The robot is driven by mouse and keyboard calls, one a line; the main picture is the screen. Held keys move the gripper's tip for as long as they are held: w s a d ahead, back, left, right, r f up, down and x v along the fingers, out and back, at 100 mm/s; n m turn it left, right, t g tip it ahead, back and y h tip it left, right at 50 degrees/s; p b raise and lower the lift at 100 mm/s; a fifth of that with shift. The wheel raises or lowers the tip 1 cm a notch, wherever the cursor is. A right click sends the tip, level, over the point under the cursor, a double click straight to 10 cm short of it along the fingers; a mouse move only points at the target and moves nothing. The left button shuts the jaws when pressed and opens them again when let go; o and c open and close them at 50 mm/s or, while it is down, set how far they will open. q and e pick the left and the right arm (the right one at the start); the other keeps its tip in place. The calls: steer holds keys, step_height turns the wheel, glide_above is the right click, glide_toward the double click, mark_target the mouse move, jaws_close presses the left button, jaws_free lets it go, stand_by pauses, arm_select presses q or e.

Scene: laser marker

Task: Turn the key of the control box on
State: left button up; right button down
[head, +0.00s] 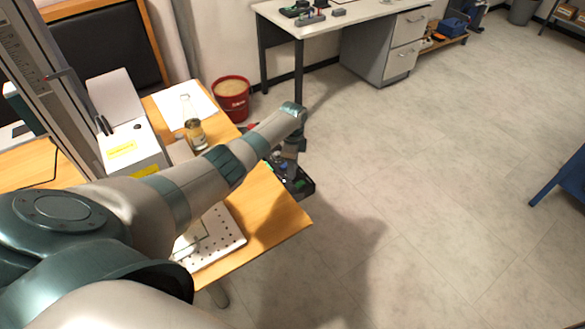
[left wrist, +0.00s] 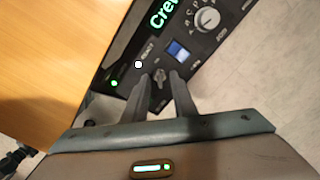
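The control box (head: 303,188) is a dark box at the right edge of the wooden table in the head view, partly hidden by my left arm. In the head view the left gripper (head: 291,160) is small and hard to make out. My right gripper is not seen.
The wooden table (head: 265,215) carries a white machine (head: 128,140), a glass bottle (head: 195,130) and a perforated plate (head: 222,250). A red bucket (head: 232,100) stands on the floor behind it.

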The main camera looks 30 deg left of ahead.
arm_select(q)
steer(key=shift+r, duration=0.2)
step_height(320, 180, up, 17)
steer(key=p, duration=1.5)
stand_by(0.3)
